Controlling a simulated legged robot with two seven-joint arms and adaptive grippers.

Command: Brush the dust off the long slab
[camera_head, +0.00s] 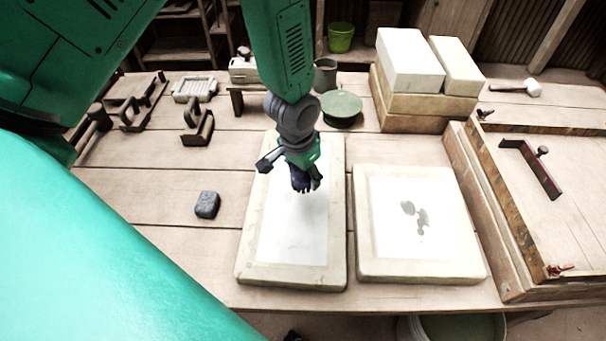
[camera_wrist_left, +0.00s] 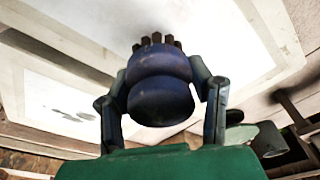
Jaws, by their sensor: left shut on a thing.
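The long slab (camera_head: 291,278) lies flat on the table, pale stone with a whiter inner face. A faint grey haze shows on that face. My left gripper (camera_head: 304,180) is above the slab's middle, pointing down. It is shut on a dark blue, rounded brush (camera_wrist_left: 160,88), whose short dark bristles face the slab in the left wrist view. I cannot tell whether the bristles touch the surface. The slab's white face (camera_wrist_left: 215,30) fills the upper part of that view. My right gripper is not in view.
A squarer slab (camera_head: 470,262) with dark grey patches lies just right. A dark block (camera_head: 207,205) sits left, with clamps (camera_head: 198,130) behind it. A green round lid (camera_head: 341,107) and stacked pale blocks (camera_head: 409,62) stand behind. A wooden frame (camera_head: 497,215) is at right.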

